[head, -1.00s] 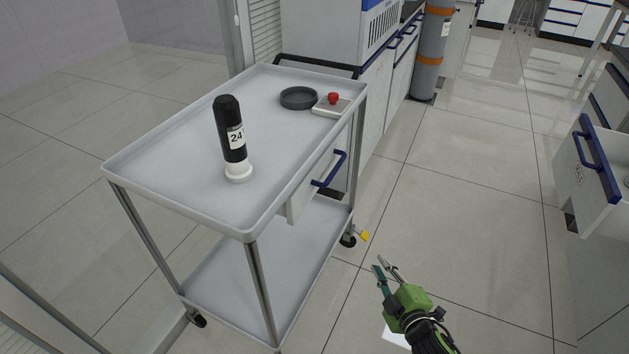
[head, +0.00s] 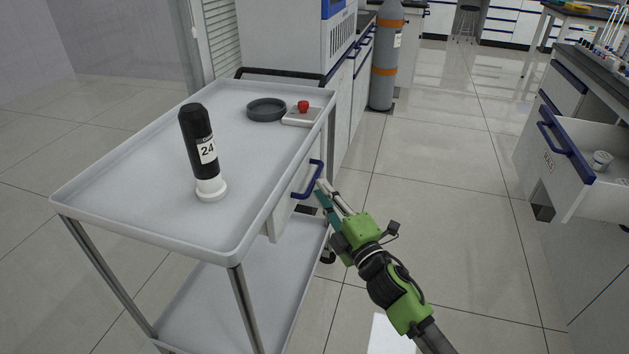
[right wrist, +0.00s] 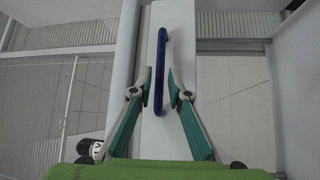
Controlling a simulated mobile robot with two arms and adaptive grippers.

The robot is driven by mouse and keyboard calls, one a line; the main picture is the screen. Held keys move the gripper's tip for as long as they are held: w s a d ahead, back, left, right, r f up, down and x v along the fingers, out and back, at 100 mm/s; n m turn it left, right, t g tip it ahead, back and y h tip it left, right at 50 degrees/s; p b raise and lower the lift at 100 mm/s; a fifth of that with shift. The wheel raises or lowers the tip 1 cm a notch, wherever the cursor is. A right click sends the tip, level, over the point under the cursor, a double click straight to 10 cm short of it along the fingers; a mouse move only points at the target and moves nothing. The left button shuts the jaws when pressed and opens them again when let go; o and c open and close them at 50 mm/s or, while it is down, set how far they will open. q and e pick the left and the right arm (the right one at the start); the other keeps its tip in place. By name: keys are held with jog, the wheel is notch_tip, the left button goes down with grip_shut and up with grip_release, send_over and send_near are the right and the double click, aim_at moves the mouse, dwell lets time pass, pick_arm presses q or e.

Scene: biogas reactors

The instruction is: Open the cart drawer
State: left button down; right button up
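The grey cart (head: 110,180) stands at the left of the head view. Its white drawer front (head: 279,217) is under the top tray's right edge and looks closed. A blue bar handle (head: 311,182) is on it. My right gripper (head: 322,190), green with teal finger pads, is at the handle from the right. In the right wrist view, its two fingers (right wrist: 160,88) are apart, with the blue handle (right wrist: 161,62) lined up between their tips; a gap shows on both sides. I cannot tell how deep the handle sits between them. My left gripper is not in view.
On the cart's top stand a black bottle labelled 24 (head: 200,150), a dark round dish (head: 267,109) and a small device with a red knob (head: 303,107). An open lab drawer (head: 575,160) juts out at right. The floor between is clear.

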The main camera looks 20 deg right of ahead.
aim_at(315, 178)
jog(key=x, duration=0.4)
jog(key=shift+w, duration=0.35)
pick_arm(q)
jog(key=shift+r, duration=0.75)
pick_arm(e)
jog(key=c, duration=0.5)
grip_shut()
